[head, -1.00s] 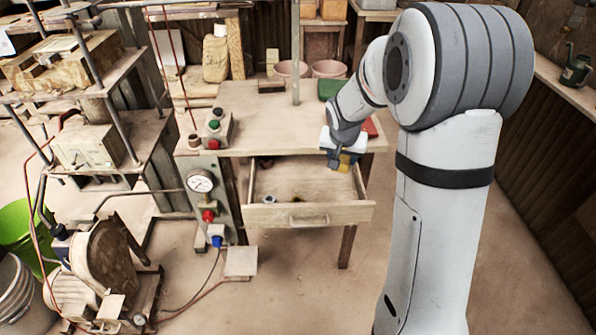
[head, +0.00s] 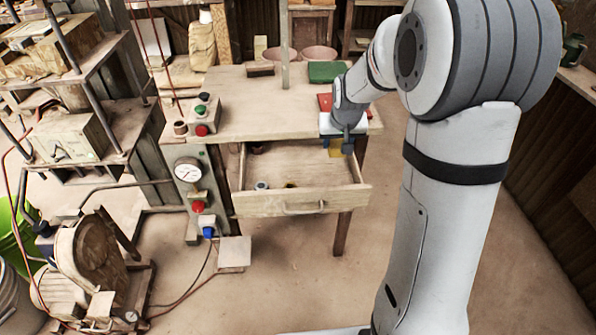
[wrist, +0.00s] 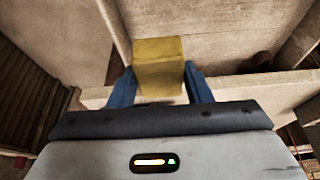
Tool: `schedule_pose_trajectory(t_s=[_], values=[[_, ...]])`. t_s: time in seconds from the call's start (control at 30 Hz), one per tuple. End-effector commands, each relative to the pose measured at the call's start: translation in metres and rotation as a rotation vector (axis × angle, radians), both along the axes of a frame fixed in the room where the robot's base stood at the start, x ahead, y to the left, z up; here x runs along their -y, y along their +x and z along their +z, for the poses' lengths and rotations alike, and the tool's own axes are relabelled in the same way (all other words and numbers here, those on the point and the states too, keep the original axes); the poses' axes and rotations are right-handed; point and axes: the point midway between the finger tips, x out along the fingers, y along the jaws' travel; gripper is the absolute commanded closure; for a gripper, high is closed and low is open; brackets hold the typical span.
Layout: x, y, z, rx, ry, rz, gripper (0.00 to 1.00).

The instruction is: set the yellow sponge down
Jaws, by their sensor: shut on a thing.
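The yellow sponge (wrist: 159,62) is a small block between the two blue fingers of my gripper (wrist: 160,88) in the wrist view, and the fingers are shut on it. In the head view my gripper (head: 341,146) is over the right part of the open drawer (head: 300,202), and the yellow sponge (head: 336,150) shows below its fingers, partly hidden by them. From these views I cannot tell how far the sponge is above the drawer floor.
The drawer holds a small round item (head: 262,186) near its front left. A post (head: 284,45) stands at the table's back.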

Motion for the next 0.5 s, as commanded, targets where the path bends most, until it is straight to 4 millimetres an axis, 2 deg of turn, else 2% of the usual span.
schedule_pose_trajectory(t_s=[0.3,0.5], values=[[0.0,-0.001,-0.051,-0.002,-0.001,0.026,0.8],[0.0,0.0,-0.067,0.001,-0.001,0.026,0.8]])
